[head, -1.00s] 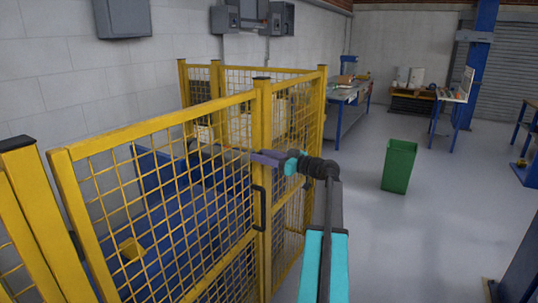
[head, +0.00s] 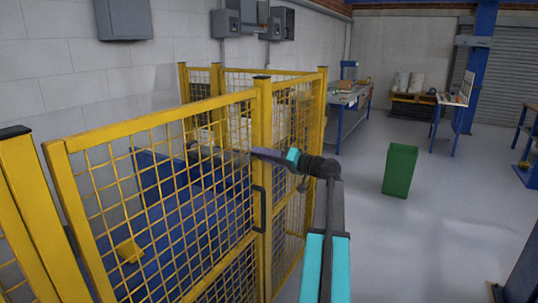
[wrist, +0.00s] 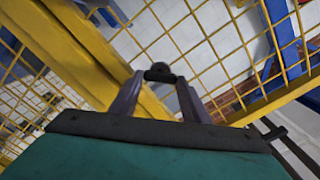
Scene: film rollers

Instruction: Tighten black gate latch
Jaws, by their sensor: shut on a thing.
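The yellow mesh gate (head: 155,123) stands at the left, its post (head: 262,110) upright in the middle of the head view. My gripper (head: 266,154) is at that post, above a black pull handle (head: 259,210). In the wrist view my gripper (wrist: 158,82) has its two purple-grey fingers on either side of a small black latch knob (wrist: 159,71). The jaws are shut on this black latch, beside the yellow frame bars. The latch itself cannot be made out in the head view, and its lower part is hidden in the wrist view.
Blue machinery (head: 170,205) sits behind the mesh. A green bin (head: 400,170) stands on open grey floor at the right. A workbench (head: 346,103) is farther back.

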